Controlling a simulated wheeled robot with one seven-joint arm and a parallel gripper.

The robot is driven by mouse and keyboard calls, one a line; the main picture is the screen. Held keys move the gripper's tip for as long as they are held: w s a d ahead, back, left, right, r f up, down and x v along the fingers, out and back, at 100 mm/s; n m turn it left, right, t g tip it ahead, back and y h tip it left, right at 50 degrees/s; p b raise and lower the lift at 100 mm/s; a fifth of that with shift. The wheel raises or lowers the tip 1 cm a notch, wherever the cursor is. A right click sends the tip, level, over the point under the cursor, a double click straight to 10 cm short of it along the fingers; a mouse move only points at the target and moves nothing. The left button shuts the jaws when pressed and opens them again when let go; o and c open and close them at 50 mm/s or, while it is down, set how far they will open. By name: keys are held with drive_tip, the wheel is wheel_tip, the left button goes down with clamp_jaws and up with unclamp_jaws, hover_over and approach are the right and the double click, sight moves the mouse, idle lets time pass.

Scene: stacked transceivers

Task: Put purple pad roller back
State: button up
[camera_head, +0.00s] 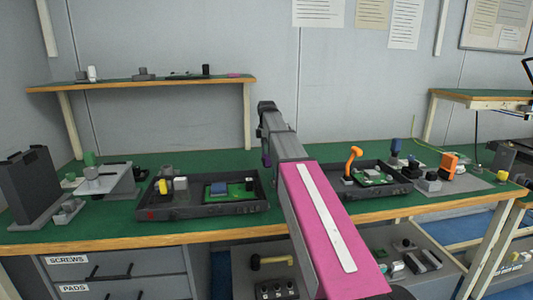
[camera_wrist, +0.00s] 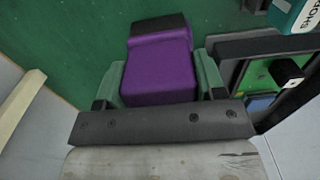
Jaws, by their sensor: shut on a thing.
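The purple pad roller (camera_wrist: 160,66) shows in the wrist view as a purple block with a black end at its far side. My gripper (camera_wrist: 158,84) is shut on it, with one green-grey finger against each side. Green bench top shows behind the roller in the wrist view. My own arm hides part of the bench there.
A black tray (camera_head: 165,213) with a green circuit board stands left of my arm. Another black tray (camera_head: 398,190) stands right of it, near an orange-handled tool (camera_head: 351,160). A raised shelf (camera_head: 150,84) runs along the back left. Bare green bench lies behind the trays.

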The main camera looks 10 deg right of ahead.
drive_tip(key=shift+f, duration=1.15)
drive_tip(key=shift+f, duration=0.25)
drive_tip(key=o, duration=1.5)
drive_tip(key=shift+r, duration=0.1)
